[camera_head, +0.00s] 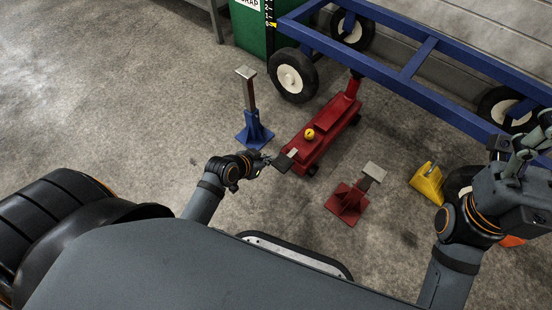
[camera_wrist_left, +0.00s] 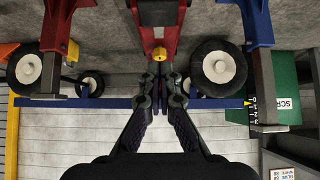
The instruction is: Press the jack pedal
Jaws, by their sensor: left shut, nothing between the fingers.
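The red jack (camera_head: 318,130) stands on the floor with its lifting end under the blue cart frame (camera_head: 400,68). A yellow knob (camera_head: 309,134) sits on its top. The dark flat pedal (camera_head: 284,162) is at the jack's near end; a grey plate, apparently the pedal (camera_wrist_left: 158,12), shows at the top of the left wrist view. My left gripper (camera_head: 267,158) is shut and empty, just left of the pedal; I cannot tell whether it touches. Its fingers (camera_wrist_left: 161,78) appear below the knob in the wrist view. My right gripper (camera_head: 528,150) is at the right edge, its jaws unclear.
A blue jack stand (camera_head: 254,132) stands left of the jack and a red stand (camera_head: 346,203) to its right. A yellow chock (camera_head: 427,184) lies farther right. A green bin (camera_head: 249,28) is at the back. Floor at the left is clear.

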